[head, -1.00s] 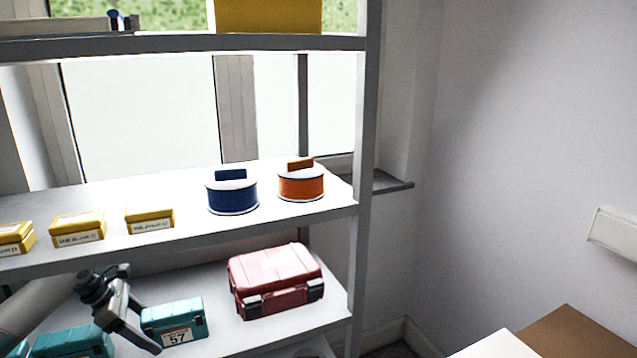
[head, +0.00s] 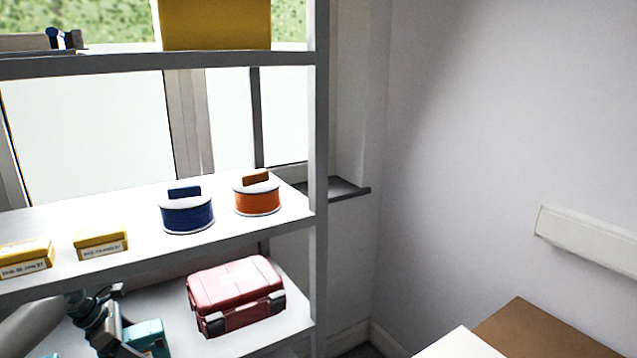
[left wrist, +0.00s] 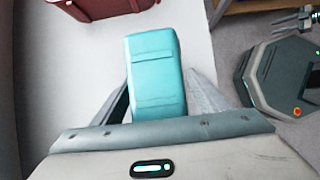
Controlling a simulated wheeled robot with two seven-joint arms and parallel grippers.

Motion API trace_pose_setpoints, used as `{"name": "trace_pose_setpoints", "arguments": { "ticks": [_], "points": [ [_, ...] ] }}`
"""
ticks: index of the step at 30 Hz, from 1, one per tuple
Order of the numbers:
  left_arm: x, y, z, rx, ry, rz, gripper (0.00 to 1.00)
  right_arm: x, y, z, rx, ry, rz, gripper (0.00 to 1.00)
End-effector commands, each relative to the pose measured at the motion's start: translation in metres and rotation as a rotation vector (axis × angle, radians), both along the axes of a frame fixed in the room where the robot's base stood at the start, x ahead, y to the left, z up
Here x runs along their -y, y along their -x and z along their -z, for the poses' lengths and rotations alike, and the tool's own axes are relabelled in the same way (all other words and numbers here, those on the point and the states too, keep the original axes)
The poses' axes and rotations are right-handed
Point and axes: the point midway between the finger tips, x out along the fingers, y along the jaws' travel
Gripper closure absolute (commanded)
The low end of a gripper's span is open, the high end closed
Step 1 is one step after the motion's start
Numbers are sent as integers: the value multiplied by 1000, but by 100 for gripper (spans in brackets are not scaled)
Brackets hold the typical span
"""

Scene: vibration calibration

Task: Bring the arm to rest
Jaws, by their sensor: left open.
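My left arm comes in from the lower left in the head view. Its gripper (head: 122,338) is at the lower shelf, in front of a teal case (head: 150,338) and partly covering it. In the left wrist view the teal case (left wrist: 156,72) lies lengthwise ahead, its near end between the two spread fingers of my open left gripper (left wrist: 163,100). I cannot tell whether the fingers touch it.
A red case (head: 236,292) stands right of the teal case on the lower shelf (head: 285,338). The shelf above holds yellow boxes (head: 101,244), a blue spool (head: 187,215) and an orange spool (head: 257,198). A shelf post (head: 318,200) stands at right, with a brown surface (head: 540,335) beyond.

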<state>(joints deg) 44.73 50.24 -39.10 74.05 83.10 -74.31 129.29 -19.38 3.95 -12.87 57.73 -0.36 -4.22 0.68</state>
Motion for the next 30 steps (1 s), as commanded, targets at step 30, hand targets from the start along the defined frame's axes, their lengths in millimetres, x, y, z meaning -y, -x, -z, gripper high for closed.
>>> {"name": "trace_pose_setpoints", "arguments": {
  "ticks": [30],
  "points": [
    [-88, 53, -7, -1, -1, -3, 32, -12, -29, -8, 40, -19, 7, 64]
  ]
}}
